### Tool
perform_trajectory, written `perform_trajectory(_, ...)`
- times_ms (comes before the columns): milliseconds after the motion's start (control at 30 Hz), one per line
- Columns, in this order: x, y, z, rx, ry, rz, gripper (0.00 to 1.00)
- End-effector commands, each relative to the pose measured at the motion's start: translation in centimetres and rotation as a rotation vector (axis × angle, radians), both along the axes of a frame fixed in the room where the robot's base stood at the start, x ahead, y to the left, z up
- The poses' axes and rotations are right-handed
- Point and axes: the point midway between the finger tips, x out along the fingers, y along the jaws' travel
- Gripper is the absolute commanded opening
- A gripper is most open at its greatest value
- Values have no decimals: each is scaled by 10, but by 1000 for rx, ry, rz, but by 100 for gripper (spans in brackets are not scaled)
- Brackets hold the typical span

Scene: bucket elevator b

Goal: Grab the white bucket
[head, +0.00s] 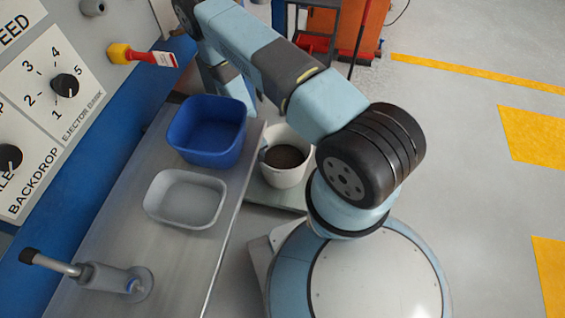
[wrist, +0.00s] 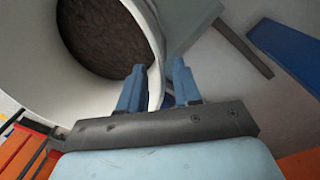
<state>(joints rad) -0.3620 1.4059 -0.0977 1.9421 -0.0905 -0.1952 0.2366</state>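The white bucket (head: 287,173) is round, stands upright beside the metal bench, and holds dark brown material. In the wrist view, its white wall and rim (wrist: 156,72) pass between the two blue fingers of my gripper (wrist: 157,88). The left finger overlaps the bucket's opening and the right finger is outside the wall. The fingers are apart, with a gap between the wall and the right finger. I cannot tell whether the left finger touches the wall.
A blue bin (head: 206,157) and a shallow grey tray (head: 186,222) sit on the metal bench (head: 108,215) left of the bucket. A control panel (head: 40,130) with knobs stands at far left. An orange unit (head: 360,25) stands at the back. The floor at right is clear.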

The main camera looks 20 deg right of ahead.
Motion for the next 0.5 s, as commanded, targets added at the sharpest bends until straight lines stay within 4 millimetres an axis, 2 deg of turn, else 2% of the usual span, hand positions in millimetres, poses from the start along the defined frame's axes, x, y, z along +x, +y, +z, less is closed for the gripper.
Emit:
perform_trajectory(267,-2,-3,-16,0,1,0,33)
perform_trajectory(500,-6,-8,-45,-1,2,-1,33)
